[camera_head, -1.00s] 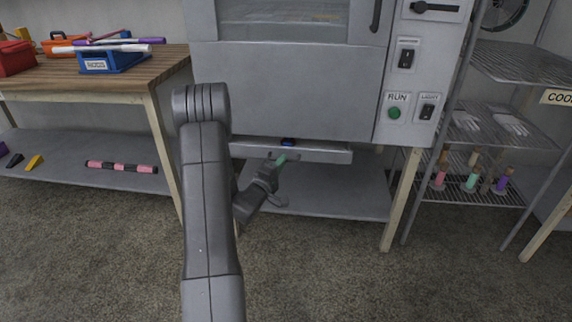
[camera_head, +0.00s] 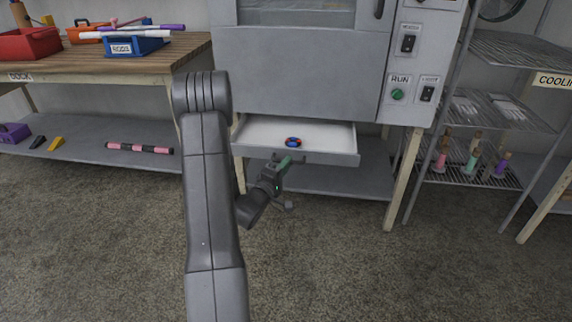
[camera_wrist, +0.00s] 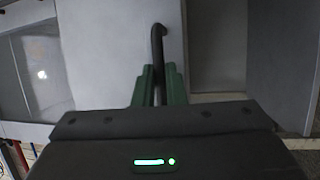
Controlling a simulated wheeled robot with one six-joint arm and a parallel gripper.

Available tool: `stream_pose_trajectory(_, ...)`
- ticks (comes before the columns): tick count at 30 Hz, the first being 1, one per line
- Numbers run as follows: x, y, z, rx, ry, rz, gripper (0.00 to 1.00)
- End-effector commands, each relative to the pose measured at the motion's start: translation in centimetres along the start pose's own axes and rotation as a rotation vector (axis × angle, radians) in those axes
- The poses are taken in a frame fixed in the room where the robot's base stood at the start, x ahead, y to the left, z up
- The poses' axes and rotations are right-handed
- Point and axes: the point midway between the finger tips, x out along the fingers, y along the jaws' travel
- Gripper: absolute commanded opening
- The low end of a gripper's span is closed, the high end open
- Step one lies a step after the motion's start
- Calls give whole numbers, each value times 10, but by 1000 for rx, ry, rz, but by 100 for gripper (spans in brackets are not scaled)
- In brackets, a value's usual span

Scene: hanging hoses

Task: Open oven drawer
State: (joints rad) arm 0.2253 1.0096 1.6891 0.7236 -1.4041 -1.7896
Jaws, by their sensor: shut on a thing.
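The oven drawer (camera_head: 325,134) is a shallow white tray with a grey front, pulled out below the grey oven (camera_head: 310,70). A small blue and red ring-like thing (camera_head: 293,142) lies in it. My gripper (camera_head: 288,163) is at the drawer's front, left of its middle. In the wrist view its green fingers (camera_wrist: 160,86) are shut on the dark bar handle (camera_wrist: 158,45). The handle's far end sticks out beyond the fingers. In the head view the handle is mostly hidden by the gripper.
A wooden bench (camera_head: 150,62) with red and blue bins stands at the left. A wire rack (camera_head: 500,115) with gloves and coloured-handled items stands at the right. A grey lower shelf (camera_head: 340,180) lies under the drawer. The carpet in front is clear.

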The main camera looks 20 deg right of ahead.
Motion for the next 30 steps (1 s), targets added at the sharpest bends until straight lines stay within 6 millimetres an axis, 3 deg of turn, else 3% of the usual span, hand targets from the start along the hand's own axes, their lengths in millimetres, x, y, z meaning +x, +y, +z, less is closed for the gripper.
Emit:
stream_pose_trajectory(3, 0, -1, -1, 0, 2, -1, 0)
stream_pose_trajectory(4, 0, -1, -1, 0, 2, -1, 14)
stream_pose_trajectory(7, 0, 0, -1, 0, 1, -1, 32)
stream_pose_trajectory(19, -8, 0, -1, 0, 1, -1, 32)
stream_pose_trajectory(23, -30, 1, -2, -3, 5, -3, 32)
stream_pose_trajectory(30, -87, 1, -2, -4, 7, -3, 32)
